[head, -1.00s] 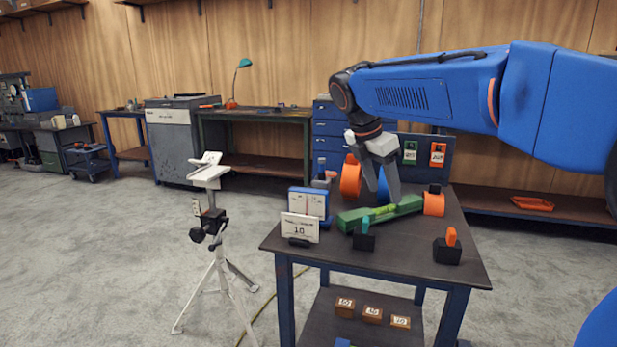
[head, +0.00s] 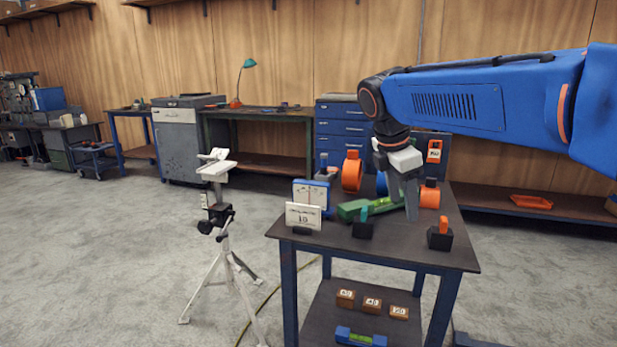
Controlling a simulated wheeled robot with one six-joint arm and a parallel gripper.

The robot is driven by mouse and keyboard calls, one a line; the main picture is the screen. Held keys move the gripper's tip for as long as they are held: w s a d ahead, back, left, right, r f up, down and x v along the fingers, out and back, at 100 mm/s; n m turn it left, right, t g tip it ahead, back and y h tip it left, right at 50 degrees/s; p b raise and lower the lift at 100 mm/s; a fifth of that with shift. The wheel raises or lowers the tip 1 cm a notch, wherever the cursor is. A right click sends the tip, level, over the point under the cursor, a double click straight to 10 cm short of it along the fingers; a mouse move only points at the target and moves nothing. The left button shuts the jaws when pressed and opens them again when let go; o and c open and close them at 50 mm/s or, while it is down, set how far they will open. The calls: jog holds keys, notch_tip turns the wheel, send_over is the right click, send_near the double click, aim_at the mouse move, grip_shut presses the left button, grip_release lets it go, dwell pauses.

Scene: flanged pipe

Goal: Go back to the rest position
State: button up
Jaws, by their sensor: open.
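My gripper (head: 405,208) hangs from the end of my blue arm in the head view, fingers pointing down over the small dark worktable (head: 310,239). The two grey fingers are apart and nothing shows between them. They stand in front of the green spirit-level-like tool (head: 352,208) and partly hide its right part. I cannot tell how high the fingertips are above the table top.
A white card (head: 304,215) and a blue-framed gauge (head: 311,193) stand at the table's left. A tripod stand (head: 222,240) is left of the table.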

jog(key=s+d+f+m+t+y, duration=0.1)
jog(key=s+d+f+m, duration=0.2)
jog(key=s+f+m, duration=0.6)
jog(key=s+d+f+m+t+y, duration=0.1)
jog(key=s+d+f+m, duration=0.3)
jog(key=s+f+m, duration=0.5)
jog(key=s+m+y, duration=0.1)
jog(key=s+m, duration=0.1)
jog(key=s, duration=0.6)
jog(key=shift+s+d+f+t, duration=0.2)
jog(key=shift+s+f+t, duration=0.1)
jog(key=shift+s, duration=0.1)
jog(key=shift+c, duration=0.7)
